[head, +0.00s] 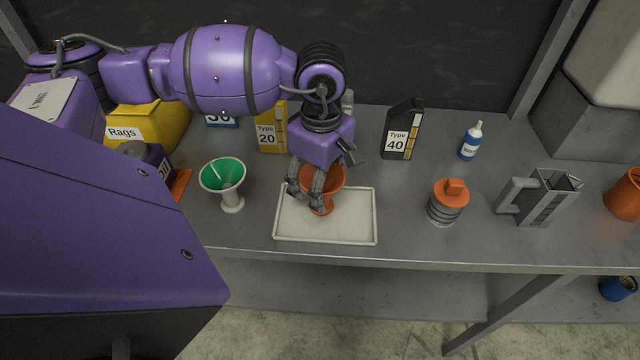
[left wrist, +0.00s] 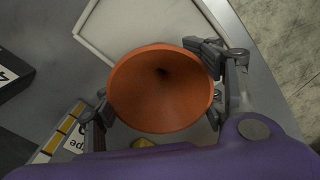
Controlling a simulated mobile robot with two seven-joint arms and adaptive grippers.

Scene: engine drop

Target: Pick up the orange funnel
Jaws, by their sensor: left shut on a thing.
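The orange funnel (head: 332,178) stands mouth up over the white tray (head: 350,232) in the head view. My left gripper (head: 318,190) reaches down from above and is shut on the funnel, with its fingers at the cone's sides. In the left wrist view the funnel (left wrist: 160,88) fills the middle, seen into its wide mouth, between the two fingers. I cannot tell whether the funnel's lower end touches the tray. My right gripper is not in view.
A green and white funnel (head: 230,183) stands left of the tray. Bottles marked 20 (head: 270,130) and 40 (head: 403,130) stand behind. An orange-lidded canister (head: 446,203), a grey jug (head: 540,200) and a small blue bottle (head: 471,141) stand to the right.

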